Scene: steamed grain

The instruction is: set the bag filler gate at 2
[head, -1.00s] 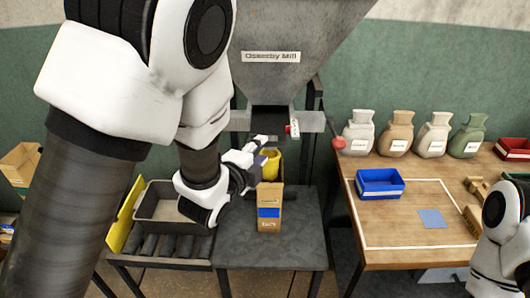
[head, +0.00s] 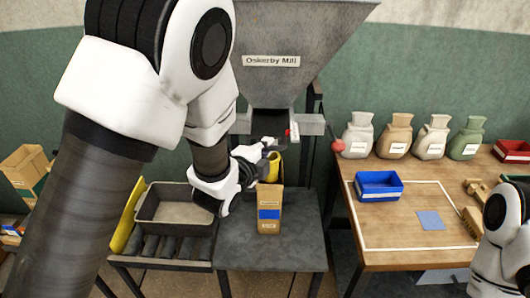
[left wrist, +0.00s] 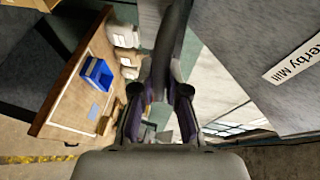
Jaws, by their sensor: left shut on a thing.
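The bag filler is the grey hopper (head: 300,85) marked "Oskerby Mill", with a dark spout (head: 266,121) below. A small white plate with a red mark (head: 294,132) sits to the right of the spout; its figures are too small to read. My left gripper (head: 266,147) is just under the spout, shut on a dark bar, which seems to be the gate's handle. In the left wrist view the dark bar (left wrist: 174,40) runs up from between the fingers (left wrist: 160,108). My right gripper is out of view; only part of that arm shows at the right edge.
A brown paper bag (head: 269,200) stands on the grey stand (head: 300,245) under the spout, with a yellow piece (head: 272,166) at its top. A grey tray (head: 150,215) is on rollers at left. The wooden table (head: 375,222) at right holds sacks and a blue bin (head: 379,187).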

